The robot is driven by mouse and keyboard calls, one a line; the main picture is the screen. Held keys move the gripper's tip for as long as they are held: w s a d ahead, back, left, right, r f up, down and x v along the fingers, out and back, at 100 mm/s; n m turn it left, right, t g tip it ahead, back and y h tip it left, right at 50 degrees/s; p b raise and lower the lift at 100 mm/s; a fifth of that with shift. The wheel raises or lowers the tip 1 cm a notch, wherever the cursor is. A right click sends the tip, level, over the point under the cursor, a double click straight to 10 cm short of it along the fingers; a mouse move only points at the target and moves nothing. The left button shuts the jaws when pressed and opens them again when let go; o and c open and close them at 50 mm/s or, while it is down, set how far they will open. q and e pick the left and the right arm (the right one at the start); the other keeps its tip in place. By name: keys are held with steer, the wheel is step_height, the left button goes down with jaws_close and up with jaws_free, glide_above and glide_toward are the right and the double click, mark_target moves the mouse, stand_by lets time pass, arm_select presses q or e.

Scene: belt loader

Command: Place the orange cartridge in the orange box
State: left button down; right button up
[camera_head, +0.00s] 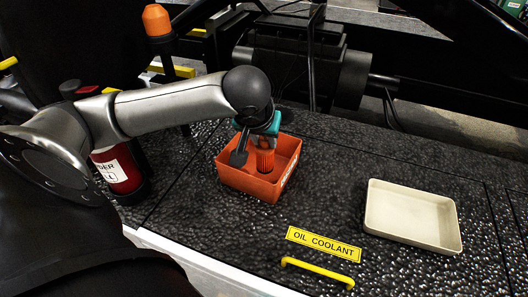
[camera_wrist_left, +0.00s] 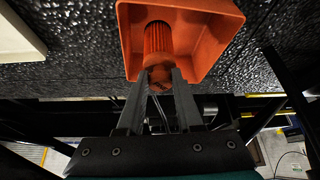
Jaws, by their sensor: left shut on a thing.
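The orange box (camera_head: 242,182) is an open tray on the dark textured deck, and it also fills the top of the left wrist view (camera_wrist_left: 213,50). The ribbed orange cartridge (camera_head: 265,160) is upright inside the box outline in the head view; it also shows in the left wrist view (camera_wrist_left: 158,42). My left gripper (camera_wrist_left: 160,80) is shut on the cartridge's end, its two dark fingers on either side of it. In the head view the left gripper (camera_head: 254,148) reaches down over the box. Whether the cartridge touches the box floor cannot be told. My right gripper is not in view.
An empty cream tray (camera_head: 412,216) lies to the right on the deck. A yellow "OIL COOLANT" label (camera_head: 323,243) and yellow handle (camera_head: 317,272) are in front. A red cylinder (camera_head: 118,170) stands at left. A black motor housing (camera_head: 300,75) is behind the box.

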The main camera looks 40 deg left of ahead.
mark_target(263, 155)
arm_select(q)
step_height(263, 155, down, 6)
steer(key=shift+r+b, duration=0.1)
steer(key=shift+b, duration=0.9)
steer(key=c, duration=0.6)
jaws_free()
steer(key=shift+o, duration=0.2)
